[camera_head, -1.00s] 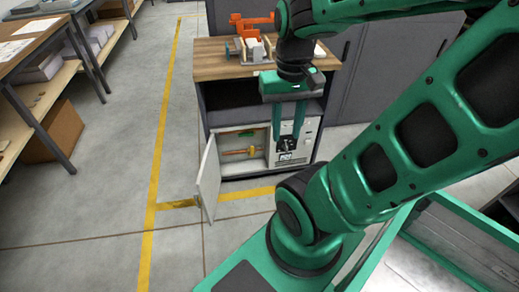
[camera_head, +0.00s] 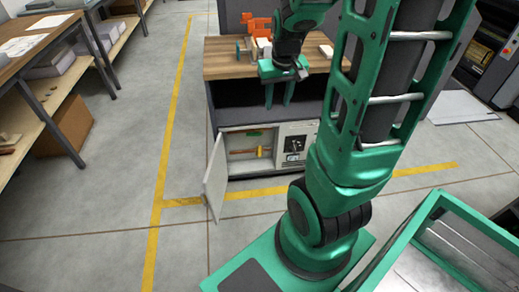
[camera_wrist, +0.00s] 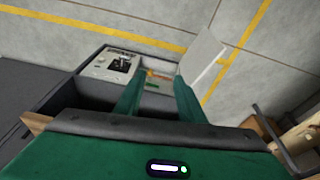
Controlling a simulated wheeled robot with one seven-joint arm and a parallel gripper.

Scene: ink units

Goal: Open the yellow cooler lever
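The cooler unit is a grey cabinet with a white front. Its white door (camera_head: 215,178) stands open to the left and also shows in the wrist view (camera_wrist: 203,60). Inside the open compartment, a small yellow lever (camera_head: 262,151) sits at the right end of an orange pipe (camera_head: 240,153). A green handle (camera_head: 247,133) is above it. My gripper (camera_head: 279,101) is open and empty, fingers pointing down, above and slightly right of the compartment. In the wrist view, the orange and green parts appear between my fingers (camera_wrist: 157,80), and the lever is too small to make out clearly.
A white panel with a black dial (camera_head: 295,143) is right of the compartment. The wooden top (camera_head: 225,62) carries orange and white items. A shelf with boxes (camera_head: 60,68) stands at left. The floor between, with yellow lines, is clear.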

